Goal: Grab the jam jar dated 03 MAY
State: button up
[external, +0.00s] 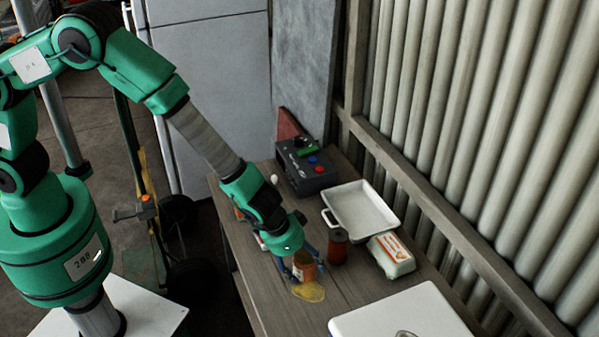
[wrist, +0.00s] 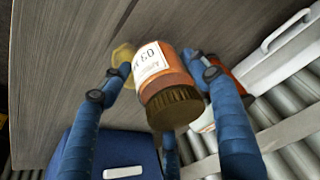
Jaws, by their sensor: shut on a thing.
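An orange-brown jam jar (wrist: 165,84) with a dark ribbed lid sits between the blue fingers of my gripper (wrist: 163,72) in the wrist view. Its white label (wrist: 150,62) appears upside down, with "03" and part of a further word legible. In the external view my gripper (external: 303,260) is shut around the jar (external: 304,272) over the wooden table (external: 262,291). I cannot tell whether the jar touches the tabletop. A second, red-brown jar or can (external: 338,247) with a dark top stands just right of my gripper.
A yellow flat piece (external: 309,292) lies beside the held jar. A white tray (external: 360,206), an orange-and-white carton (external: 392,254) and a white panel (external: 400,313) lie to the right. A dark box with buttons (external: 305,167) stands at the back. The corrugated wall (external: 470,130) borders the table.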

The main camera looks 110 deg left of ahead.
jog(key=shift+w+r, duration=0.1)
jog(key=shift+r, duration=0.85)
jog(key=s+d, duration=0.2)
jog(key=s, duration=0.5)
jog(key=s+d+r, duration=0.1)
jog(key=s+d, duration=0.1)
jog(key=s, duration=0.6)
jog(key=shift+s+d+r+b, duration=0.15)
jog(key=shift+d+b, duration=0.2)
jog(key=shift+b, duration=0.1)
